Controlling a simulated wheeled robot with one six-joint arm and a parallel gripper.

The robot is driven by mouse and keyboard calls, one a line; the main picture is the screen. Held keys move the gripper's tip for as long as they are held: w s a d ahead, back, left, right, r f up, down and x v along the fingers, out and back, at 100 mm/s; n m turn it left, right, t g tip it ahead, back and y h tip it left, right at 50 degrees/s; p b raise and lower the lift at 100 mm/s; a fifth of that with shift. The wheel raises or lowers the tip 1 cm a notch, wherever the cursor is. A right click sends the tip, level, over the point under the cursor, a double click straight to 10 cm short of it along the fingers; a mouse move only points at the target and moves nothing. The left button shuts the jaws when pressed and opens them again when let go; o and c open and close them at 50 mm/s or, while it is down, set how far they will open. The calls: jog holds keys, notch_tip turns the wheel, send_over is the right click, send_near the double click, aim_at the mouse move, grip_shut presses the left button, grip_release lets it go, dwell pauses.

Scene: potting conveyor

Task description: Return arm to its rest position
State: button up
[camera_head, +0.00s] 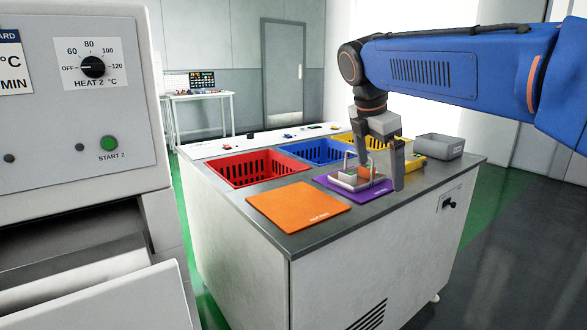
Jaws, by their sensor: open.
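My blue arm (440,68) reaches in from the right, over the grey-topped work counter (290,236). My grey gripper (379,168) points down above the purple mat (376,194), with its fingers apart. A small grey tray with an upright handle (345,183) sits on that mat, just left of and partly behind the gripper. Something green and orange shows in the tray. The right finger is in front of the mat; I cannot tell whether any finger touches the tray or its handle.
An orange mat (298,206) lies at the counter's front left. Red (255,168), blue (318,152) and yellow (412,172) crates are set behind the mats. A grey bin (439,146) stands at right. A control panel (85,90) fills the left side.

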jog(key=s+d+f+m+y, duration=0.1)
jog(key=s+d+f+m, duration=0.2)
jog(key=s+f+m, duration=0.4)
jog(key=s+d+f+m+t+y, duration=0.1)
jog(key=s+d+f+m, duration=0.1)
jog(key=s+f+m, duration=0.5)
jog(key=s+d+f+m+t+y, duration=0.1)
jog(key=s+d+f+m, duration=0.2)
jog(key=s+f+m, duration=0.5)
jog(key=s+f, duration=0.2)
jog(key=s, duration=0.4)
jog(key=shift+s+d+f, duration=0.15)
jog(key=shift+d, duration=0.15)
